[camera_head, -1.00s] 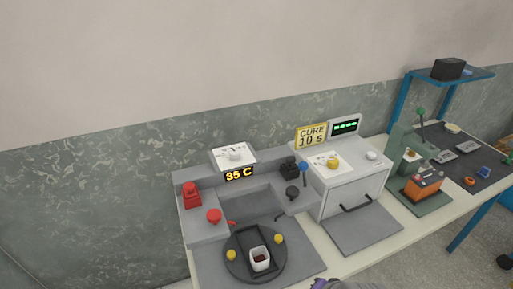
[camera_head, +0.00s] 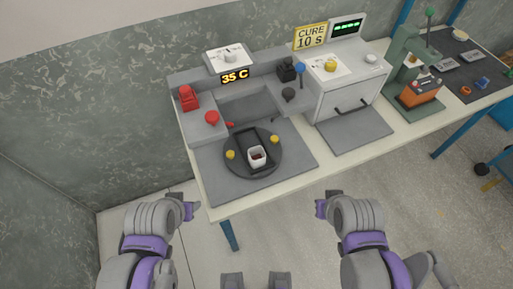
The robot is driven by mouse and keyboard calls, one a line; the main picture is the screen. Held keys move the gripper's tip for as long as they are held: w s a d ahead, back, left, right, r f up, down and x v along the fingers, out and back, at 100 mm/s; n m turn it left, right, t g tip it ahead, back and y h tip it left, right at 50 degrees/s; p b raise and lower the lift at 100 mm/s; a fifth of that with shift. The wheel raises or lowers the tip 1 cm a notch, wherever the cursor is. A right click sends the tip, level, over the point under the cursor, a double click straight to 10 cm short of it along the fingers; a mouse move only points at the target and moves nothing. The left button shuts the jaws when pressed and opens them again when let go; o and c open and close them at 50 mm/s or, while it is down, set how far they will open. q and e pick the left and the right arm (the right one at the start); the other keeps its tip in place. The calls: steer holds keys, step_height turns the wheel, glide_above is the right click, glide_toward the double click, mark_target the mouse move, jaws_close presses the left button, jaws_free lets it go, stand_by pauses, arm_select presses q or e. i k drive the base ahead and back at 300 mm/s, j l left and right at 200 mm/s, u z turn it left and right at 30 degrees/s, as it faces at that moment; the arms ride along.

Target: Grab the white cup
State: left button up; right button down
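The white cup (camera_head: 257,156) stands upright on a dark round turntable (camera_head: 238,167) on the bench, in front of the grey station. It has dark reddish-brown contents. My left gripper (camera_head: 190,211) is at the lower left, beyond the bench's front edge and apart from the cup. My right gripper (camera_head: 321,208) is at the lower middle right, also off the bench front and apart from the cup. Both are small and seen from above, so their finger openings are not clear. No thing shows in either gripper.
Yellow knobs (camera_head: 230,155) flank the cup on the turntable. A red knob (camera_head: 212,118) and red block (camera_head: 188,97) are behind left. A white oven box (camera_head: 345,92) stands right, its grey plate (camera_head: 354,129) in front. The bench front edge (camera_head: 270,190) is clear.

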mark_target(256, 156)
steer(key=k+l+u, duration=0.1)
steer(key=l+u, duration=0.3)
steer(key=k+l+u, duration=0.15)
steer(key=u, duration=0.3)
steer(key=k+l+u, duration=0.2)
steer(key=l+u, duration=0.2)
